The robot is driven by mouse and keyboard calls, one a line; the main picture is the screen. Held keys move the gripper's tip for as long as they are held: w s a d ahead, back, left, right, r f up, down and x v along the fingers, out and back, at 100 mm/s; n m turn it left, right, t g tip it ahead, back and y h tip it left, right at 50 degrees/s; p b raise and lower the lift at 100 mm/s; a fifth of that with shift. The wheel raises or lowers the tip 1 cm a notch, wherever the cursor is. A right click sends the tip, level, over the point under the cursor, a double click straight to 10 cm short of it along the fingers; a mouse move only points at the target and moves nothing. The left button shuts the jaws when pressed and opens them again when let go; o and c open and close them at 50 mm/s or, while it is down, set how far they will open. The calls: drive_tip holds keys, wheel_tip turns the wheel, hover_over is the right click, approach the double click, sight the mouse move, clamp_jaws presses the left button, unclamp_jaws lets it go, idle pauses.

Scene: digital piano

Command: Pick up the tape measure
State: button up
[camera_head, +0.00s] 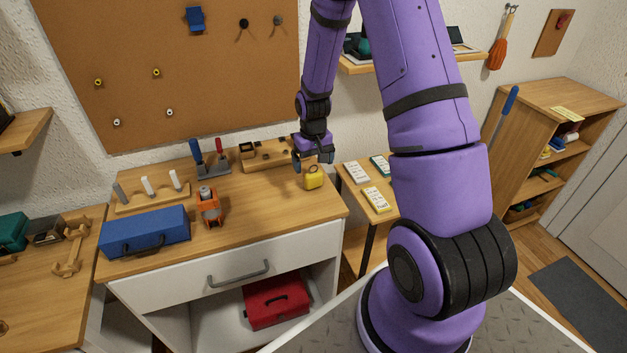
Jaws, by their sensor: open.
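The tape measure appears to be the small yellow, rounded object (314,177) near the right end of the wooden worktop (262,212). My gripper (312,162) hangs from my purple arm just above and behind it, slightly to its left in the picture. The jaws are open, and one dark finger shows at the left. The gripper looks empty. I cannot tell exactly how much gap there is between the fingers and the yellow object.
An orange tool (209,206) and a blue toolbox (145,232) stand on the worktop's left. A holder with screwdrivers (209,160) and a wooden rack (265,154) stand at the back. A red toolbox (275,302) sits below. The worktop's front middle is clear.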

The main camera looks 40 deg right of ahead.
sight(314, 173)
drive_tip(key=shift+d+f, duration=0.15)
drive_tip(key=shift+f, duration=2.35)
drive_tip(key=c, duration=1.1)
drive_tip(key=shift+c, duration=0.2)
drive_tip(key=shift+r, duration=0.1)
